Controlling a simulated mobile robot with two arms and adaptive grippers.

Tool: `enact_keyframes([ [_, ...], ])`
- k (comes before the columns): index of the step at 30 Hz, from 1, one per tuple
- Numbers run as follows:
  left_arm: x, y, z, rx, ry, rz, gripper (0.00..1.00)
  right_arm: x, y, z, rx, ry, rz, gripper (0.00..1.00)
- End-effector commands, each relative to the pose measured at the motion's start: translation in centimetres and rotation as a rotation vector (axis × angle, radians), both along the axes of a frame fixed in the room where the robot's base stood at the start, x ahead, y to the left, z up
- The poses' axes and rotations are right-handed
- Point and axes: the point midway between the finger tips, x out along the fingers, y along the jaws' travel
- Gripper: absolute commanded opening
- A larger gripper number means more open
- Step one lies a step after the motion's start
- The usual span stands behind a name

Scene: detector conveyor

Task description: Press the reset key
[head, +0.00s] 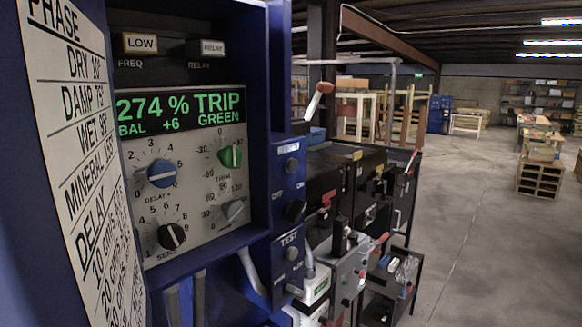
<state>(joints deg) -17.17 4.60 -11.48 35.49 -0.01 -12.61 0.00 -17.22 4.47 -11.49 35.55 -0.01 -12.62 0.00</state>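The blue control cabinet (258,30) fills the left of the head view. Its display (180,112) reads 274 % TRIP, BAL +6, GREEN. Above it are a lit LOW key (140,43) marked FREQ and a key marked RELAY (207,47). Below are a blue knob (162,174), a green knob (231,156), a grey knob (233,210) and a black knob (172,236). No label clearly reads reset. A side box has a round control (292,165) under an unreadable label, and a TEST box (289,258) sits below. Neither gripper is in view.
A printed phase and delay chart (85,150) is at the far left. Grey conduits (199,298) run below the panel. Dark machinery (330,185) and a grey control box (345,272) stand to the right. Open concrete floor (475,240) lies beyond, with wooden pallets (540,177).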

Motion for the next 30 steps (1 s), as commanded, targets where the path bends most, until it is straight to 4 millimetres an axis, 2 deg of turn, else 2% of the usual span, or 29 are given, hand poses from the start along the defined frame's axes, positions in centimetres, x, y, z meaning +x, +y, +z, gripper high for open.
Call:
enact_keyframes([
  [5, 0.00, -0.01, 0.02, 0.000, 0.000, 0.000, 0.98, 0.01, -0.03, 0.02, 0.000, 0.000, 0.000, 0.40],
  [6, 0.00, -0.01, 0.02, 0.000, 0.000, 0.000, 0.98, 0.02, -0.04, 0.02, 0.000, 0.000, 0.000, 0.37],
  [10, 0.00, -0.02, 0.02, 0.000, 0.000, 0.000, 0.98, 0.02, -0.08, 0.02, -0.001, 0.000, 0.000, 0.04],
  [11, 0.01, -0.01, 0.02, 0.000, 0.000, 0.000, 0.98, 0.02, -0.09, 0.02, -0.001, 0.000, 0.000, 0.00],
  [30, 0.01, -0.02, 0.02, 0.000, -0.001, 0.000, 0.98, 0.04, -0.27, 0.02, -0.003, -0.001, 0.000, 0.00],
])
